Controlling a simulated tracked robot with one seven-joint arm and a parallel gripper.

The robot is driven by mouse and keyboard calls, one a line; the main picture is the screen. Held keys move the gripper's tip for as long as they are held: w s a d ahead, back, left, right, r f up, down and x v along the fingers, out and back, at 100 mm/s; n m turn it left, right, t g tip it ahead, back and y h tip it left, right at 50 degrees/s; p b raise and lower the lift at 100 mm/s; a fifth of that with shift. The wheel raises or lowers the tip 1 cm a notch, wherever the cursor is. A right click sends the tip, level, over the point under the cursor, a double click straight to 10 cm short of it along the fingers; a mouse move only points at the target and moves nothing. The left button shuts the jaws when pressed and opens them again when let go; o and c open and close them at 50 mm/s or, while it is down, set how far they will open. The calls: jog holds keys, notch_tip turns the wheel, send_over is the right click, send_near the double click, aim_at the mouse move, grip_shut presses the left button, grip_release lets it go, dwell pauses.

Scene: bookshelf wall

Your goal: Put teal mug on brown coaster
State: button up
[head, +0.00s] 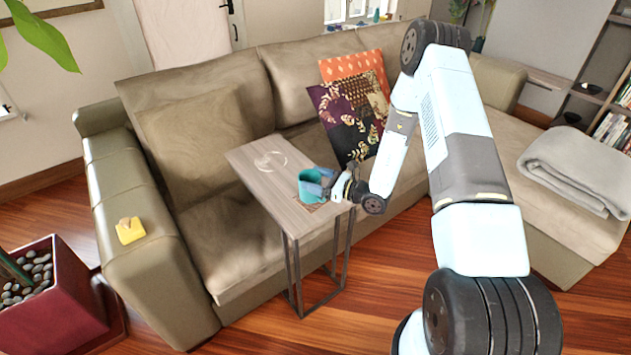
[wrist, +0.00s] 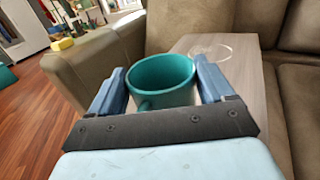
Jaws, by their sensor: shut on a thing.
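The teal mug (head: 309,188) is upright at the near end of the wooden side table. My gripper (head: 322,183) is shut on it from the right in the head view. In the wrist view the teal mug (wrist: 160,78) sits between the two blue fingers, with its handle toward the camera. A brown patch that looks like the brown coaster (head: 309,208) shows on the tabletop just below the mug, mostly hidden by it. I cannot tell whether the mug touches it or hangs slightly above.
The side table (head: 255,150) has a clear round ring-like dish (head: 270,161) at its far end, also in the wrist view (wrist: 211,52). The sofa (head: 215,250) wraps behind it. A yellow object (head: 130,231) lies on the sofa's armrest. Patterned cushions (head: 350,110) stand behind.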

jog(key=shift+w+d+f, duration=0.15)
jog(key=shift+d+f, duration=0.25)
jog(key=shift+f, duration=0.2)
jog(key=o, duration=1.6)
jog(key=shift+c, duration=0.2)
